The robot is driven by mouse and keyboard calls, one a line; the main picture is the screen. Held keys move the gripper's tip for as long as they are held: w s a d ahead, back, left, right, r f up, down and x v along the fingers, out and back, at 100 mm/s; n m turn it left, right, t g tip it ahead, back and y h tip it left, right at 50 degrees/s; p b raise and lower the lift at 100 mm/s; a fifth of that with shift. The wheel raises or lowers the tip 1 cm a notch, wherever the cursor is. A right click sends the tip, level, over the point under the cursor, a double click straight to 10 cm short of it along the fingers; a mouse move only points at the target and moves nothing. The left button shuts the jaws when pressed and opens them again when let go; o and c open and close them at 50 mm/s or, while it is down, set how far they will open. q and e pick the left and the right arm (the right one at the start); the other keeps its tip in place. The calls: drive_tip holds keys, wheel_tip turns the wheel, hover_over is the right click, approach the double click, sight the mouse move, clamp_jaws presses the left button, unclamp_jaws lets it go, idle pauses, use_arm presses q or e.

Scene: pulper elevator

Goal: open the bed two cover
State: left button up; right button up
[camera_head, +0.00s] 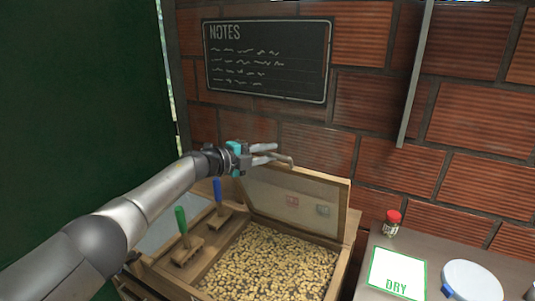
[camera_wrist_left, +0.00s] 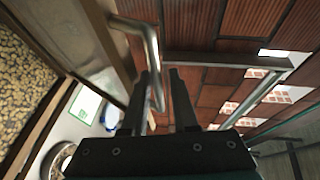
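The bed cover (camera_head: 300,200) is a wood-framed lid with a pale panel, standing raised at the back of a wooden bed (camera_head: 338,276) full of tan beans (camera_head: 265,265). Its bent metal handle (camera_head: 286,160) is at the lid's top edge. My left gripper (camera_head: 270,153) is at that handle, with its two fingers apart. In the left wrist view, the handle (camera_wrist_left: 150,45) reaches down between the fingertips (camera_wrist_left: 162,75), nearer the left finger. I cannot tell whether it touches. My right gripper is not in view.
Left of the beans stand a green-handled tool (camera_head: 181,220) and a blue-handled one (camera_head: 217,190). A grey table (camera_head: 440,262) at right holds a DRY sign (camera_head: 397,272), a red-capped jar (camera_head: 392,223) and a round white-topped item (camera_head: 472,281). A brick wall (camera_head: 375,105) is close behind.

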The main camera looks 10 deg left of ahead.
use_arm(q)
drive_tip(key=shift+a, duration=0.1)
drive_tip(key=shift+p+v, duration=0.45)
drive_tip(key=shift+v, duration=0.5)
drive_tip(key=v, duration=1.3)
drive_tip(key=shift+s, duration=0.15)
